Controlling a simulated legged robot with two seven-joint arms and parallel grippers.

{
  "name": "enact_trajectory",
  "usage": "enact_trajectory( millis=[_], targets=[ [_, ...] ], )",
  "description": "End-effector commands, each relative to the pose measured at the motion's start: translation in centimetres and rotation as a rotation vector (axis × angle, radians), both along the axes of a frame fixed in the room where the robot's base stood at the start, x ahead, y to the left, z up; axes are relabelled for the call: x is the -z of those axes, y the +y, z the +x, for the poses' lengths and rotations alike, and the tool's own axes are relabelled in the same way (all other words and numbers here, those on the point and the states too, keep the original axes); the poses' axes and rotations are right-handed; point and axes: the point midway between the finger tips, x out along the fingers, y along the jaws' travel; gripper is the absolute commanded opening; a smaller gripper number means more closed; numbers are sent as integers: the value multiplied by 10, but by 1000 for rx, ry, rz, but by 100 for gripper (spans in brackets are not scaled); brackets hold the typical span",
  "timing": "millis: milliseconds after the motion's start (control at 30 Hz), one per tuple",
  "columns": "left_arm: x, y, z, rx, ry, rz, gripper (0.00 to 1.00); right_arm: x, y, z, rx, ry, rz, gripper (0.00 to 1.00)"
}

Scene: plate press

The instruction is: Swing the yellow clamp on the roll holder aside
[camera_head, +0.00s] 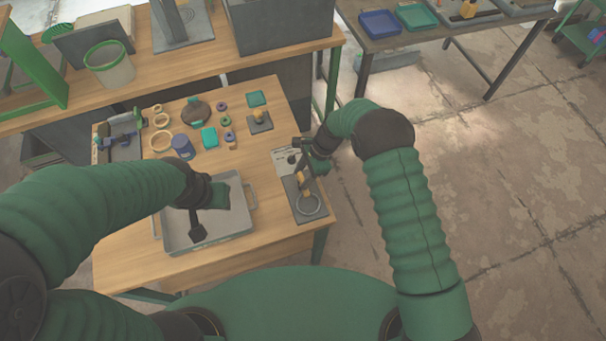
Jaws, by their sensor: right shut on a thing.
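A dark plate (294,205) at the table's right edge bears a pale ring (308,204) and a yellow piece (303,186), which I take for the roll holder and its yellow clamp. My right gripper (303,172) reaches in from the right and is shut on the upper end of the yellow clamp. The gripper hides part of the clamp, and its pivot is too small to make out. My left gripper (200,205) is over a grey tray (251,213); its fingers are dark and unclear.
Small rings, a blue cup (183,147), teal blocks (209,137) and a plate with a yellow knob (259,117) stand on the table behind. A grey box (280,25) stands on the back bench.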

Motion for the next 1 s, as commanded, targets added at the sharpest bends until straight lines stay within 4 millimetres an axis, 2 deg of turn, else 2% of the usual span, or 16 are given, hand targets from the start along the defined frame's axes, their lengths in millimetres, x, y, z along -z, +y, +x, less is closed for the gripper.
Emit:
enact_trajectory(
  millis=[367,1000],
  targets=[
    [21,0,0,0,0,0,36,0,0,6,-151,-12,1,3],
    [76,0,0,0,0,0,36,0,3,9,-742,-13,-1,3]
  ],
)
